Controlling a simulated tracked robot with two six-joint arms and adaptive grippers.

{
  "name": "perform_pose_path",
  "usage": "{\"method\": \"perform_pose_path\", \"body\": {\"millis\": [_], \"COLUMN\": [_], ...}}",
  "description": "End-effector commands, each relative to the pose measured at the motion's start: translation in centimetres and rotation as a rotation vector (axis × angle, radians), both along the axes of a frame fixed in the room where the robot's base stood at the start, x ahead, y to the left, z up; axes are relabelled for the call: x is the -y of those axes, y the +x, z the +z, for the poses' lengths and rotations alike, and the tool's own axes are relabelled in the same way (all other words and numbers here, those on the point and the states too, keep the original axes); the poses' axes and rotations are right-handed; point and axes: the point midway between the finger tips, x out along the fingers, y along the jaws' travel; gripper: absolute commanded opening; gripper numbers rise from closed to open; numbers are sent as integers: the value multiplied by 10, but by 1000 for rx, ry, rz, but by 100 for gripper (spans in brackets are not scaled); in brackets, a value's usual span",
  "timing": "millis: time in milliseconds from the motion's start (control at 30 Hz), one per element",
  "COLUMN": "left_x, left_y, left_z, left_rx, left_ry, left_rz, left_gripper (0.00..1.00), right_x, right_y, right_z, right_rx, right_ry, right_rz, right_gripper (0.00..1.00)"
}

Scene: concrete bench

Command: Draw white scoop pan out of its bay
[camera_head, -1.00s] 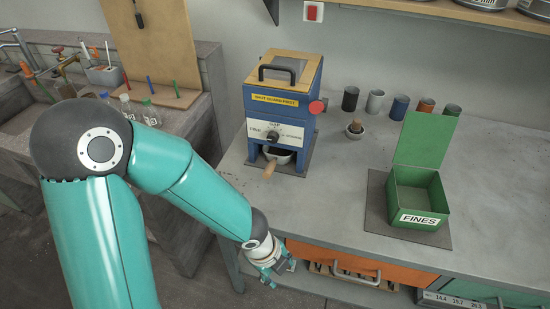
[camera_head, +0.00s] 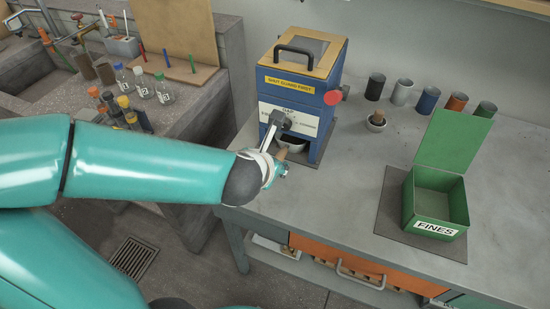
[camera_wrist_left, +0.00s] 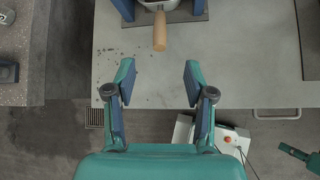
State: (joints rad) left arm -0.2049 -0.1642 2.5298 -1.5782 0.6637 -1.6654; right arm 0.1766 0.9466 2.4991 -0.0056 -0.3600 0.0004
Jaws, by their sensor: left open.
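The white scoop pan (camera_head: 291,145) sits in the bay at the foot of the blue mill (camera_head: 297,103). Its wooden handle (camera_wrist_left: 160,32) points out towards me in the left wrist view, where the pan (camera_wrist_left: 158,4) is cut by the top edge. My left gripper (camera_wrist_left: 155,82) is open and empty, its fingers apart on either side of the handle's line and short of its end. In the head view my left gripper (camera_head: 278,167) is in front of the bay, and my wrist partly covers the handle.
A green box marked FINES (camera_head: 436,204) with a raised lid stands on a dark mat at right. Several coloured cups (camera_head: 429,99) line the wall behind a small pot with a brush (camera_head: 376,122). The bench (camera_head: 330,200) between mill and box is clear.

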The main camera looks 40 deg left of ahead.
Motion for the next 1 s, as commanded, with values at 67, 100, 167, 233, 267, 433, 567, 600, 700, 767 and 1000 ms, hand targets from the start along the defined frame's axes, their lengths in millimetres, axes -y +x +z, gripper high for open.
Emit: {"method": "perform_pose_path", "body": {"millis": [67,100,167,233,267,433,567,600,700,767,1000], "left_x": [-2,-4,-6,-9,-11,-20,-27,-29,-34,-36,-43], "left_y": [5,8,13,21,25,47,65,70,82,89,106], "left_z": [-8,-11,-18,-27,-31,-55,-73,-79,-91,-97,-112], "left_rx": [-3,-3,-5,-5,-5,-5,-5,-6,-4,-5,-1], "left_ry": [-1,0,0,0,0,0,-1,0,-2,-2,-2], "left_rz": [2,3,2,3,2,3,2,3,3,2,3], "left_gripper": [54,54,54,54,54,54,54,54,54,54,54], "right_x": [0,0,0,0,0,0,0,0,0,0,0], "right_y": [0,0,0,0,0,0,0,0,0,0,0], "right_z": [-5,-7,-11,-17,-19,-32,-40,-42,-47,-49,-54], "right_rx": [0,0,0,0,0,0,0,0,0,0,0], "right_ry": [0,0,0,0,0,0,0,0,0,0,0], "right_rz": [0,0,0,0,0,0,0,0,0,0,0], "right_gripper": [0,0,0,0,0,0,0,0,0,0,0]}}
